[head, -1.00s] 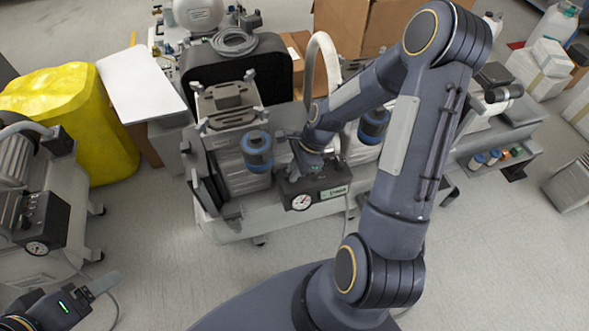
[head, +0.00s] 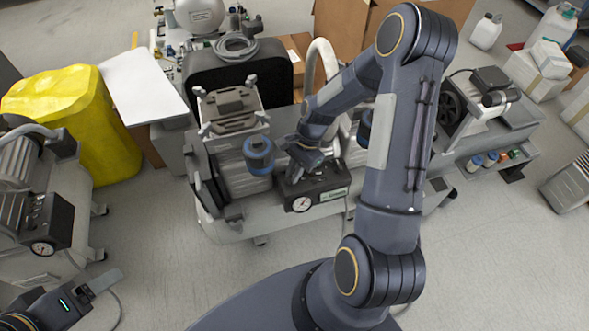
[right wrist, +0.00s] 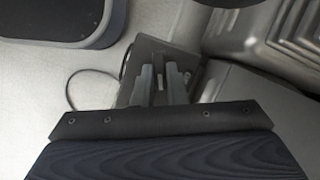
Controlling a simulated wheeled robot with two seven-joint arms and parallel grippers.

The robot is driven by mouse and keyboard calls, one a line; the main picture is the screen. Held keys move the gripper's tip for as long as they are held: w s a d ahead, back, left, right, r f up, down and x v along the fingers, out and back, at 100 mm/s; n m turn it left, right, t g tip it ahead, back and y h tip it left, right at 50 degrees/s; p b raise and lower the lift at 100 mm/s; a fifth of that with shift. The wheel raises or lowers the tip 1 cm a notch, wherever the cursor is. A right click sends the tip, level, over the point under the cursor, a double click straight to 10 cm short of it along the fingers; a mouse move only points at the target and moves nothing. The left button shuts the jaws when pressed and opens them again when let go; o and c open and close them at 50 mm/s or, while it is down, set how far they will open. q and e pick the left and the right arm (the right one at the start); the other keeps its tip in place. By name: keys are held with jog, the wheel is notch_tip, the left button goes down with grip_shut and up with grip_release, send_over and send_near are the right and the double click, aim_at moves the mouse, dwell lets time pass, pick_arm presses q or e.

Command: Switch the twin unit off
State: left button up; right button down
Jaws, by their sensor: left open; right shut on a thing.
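The twin unit (head: 222,220) stands in the middle of the head view, a light grey compressor on a long base. Its dark control box (head: 325,187) carries a round gauge and a green-and-white label at the front. My right gripper (head: 296,168) is at the top of this box, shut on a small part there that the fingers hide. In the right wrist view the fingers (right wrist: 160,84) are close together over the dark box (right wrist: 150,56). My left gripper (head: 98,285) is open and empty at the lower left, away from the twin unit.
Another compressor with a gauge box (head: 45,225) stands at the left edge. A yellow bin (head: 75,115) and cardboard boxes (head: 340,25) are behind. A further compressor on a shelf unit (head: 500,125) stands at the right. The floor in front is clear.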

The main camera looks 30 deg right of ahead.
jog(key=n, duration=0.2)
jog(key=n+g+p, duration=0.1)
jog(key=shift+w+n+h, duration=0.2)
jog(key=shift+n+h, duration=0.1)
jog(key=shift+n, duration=0.1)
jog(key=shift+w+a+n+g+h, duration=0.15)
jog(key=shift+n+g+h, duration=0.35)
jog(key=shift+n, duration=1.1)
jog(key=c, duration=1.5)
grip_release()
jog(key=shift+o, duration=0.2)
jog(key=p+v, duration=0.2)
jog(key=v, duration=0.5)
jog(key=shift+w+d+r, duration=0.15)
jog(key=shift+d+r, duration=0.05)
jog(key=shift+r, duration=0.1)
